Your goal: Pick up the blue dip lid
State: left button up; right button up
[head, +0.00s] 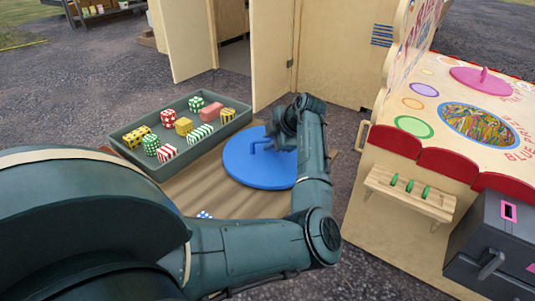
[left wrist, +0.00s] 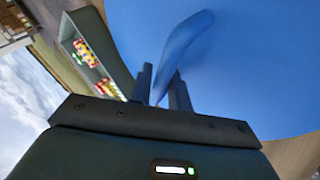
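The blue dip lid (head: 252,172) is a flat round disc with a raised bar handle (head: 261,145). It lies on the wooden table, right of the tray. My left gripper (head: 281,138) is over the handle, and the arm hides the lid's right edge. In the left wrist view the lid (left wrist: 265,60) fills the right side. The two dark fingers of my left gripper (left wrist: 161,88) are close together with the handle (left wrist: 185,42) between them, and look shut on it. My right gripper is not in view.
A green tray (head: 160,178) of striped and dotted sweets stands left of the lid on the wooden table (head: 195,187). A cream stall counter (head: 458,145) with red scalloped trim stands at right, a dark box (head: 497,245) before it. Open cream doors (head: 185,40) stand behind.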

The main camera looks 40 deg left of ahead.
pick_arm(q)
jog(key=shift+c, duration=0.6)
grip_shut()
jog(key=shift+r, duration=0.15)
